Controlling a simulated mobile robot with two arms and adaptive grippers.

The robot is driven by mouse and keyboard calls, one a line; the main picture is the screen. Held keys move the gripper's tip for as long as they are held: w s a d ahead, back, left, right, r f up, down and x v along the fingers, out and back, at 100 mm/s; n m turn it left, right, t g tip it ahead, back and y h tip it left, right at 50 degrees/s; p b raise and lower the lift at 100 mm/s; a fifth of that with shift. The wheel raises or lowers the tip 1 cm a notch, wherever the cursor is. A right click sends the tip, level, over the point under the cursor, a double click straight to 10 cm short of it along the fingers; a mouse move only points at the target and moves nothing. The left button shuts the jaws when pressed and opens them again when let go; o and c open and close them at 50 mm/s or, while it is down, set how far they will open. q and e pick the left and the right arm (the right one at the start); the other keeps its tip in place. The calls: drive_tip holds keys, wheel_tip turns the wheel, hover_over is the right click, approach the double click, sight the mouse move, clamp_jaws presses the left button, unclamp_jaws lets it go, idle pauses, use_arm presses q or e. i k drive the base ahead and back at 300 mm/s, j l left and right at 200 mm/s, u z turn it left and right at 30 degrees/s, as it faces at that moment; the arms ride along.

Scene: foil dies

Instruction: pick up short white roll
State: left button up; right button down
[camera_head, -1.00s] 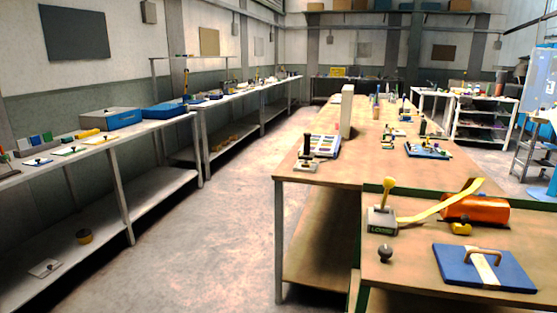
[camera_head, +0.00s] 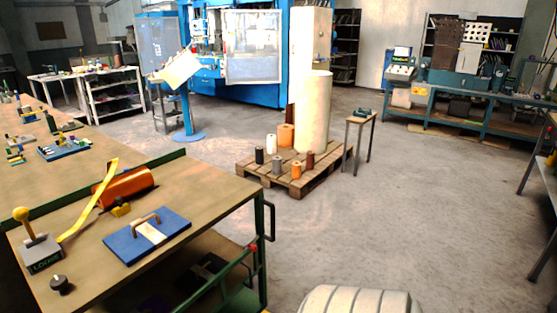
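A short white roll (camera_head: 271,144) stands upright near the back left of a wooden pallet (camera_head: 250,174) on the floor. A small black roll (camera_head: 259,155) stands to its left, and a dark grey roll (camera_head: 277,165) stands in front of it. A larger orange roll (camera_head: 286,136) is just to its right. A tall, wide white roll (camera_head: 314,112) stands further right on the same pallet. Neither of my grippers is in view.
A small orange roll (camera_head: 296,170) and a brown roll (camera_head: 310,160) stand at the pallet's front. A stool (camera_head: 361,119) is right of the pallet. A bench (camera_head: 205,209) fills the lower left. A pale ribbed object (camera_head: 360,300) shows at the bottom edge. The floor between is open.

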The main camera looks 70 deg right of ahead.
sight(270, 138)
drive_tip(key=z, duration=2.2)
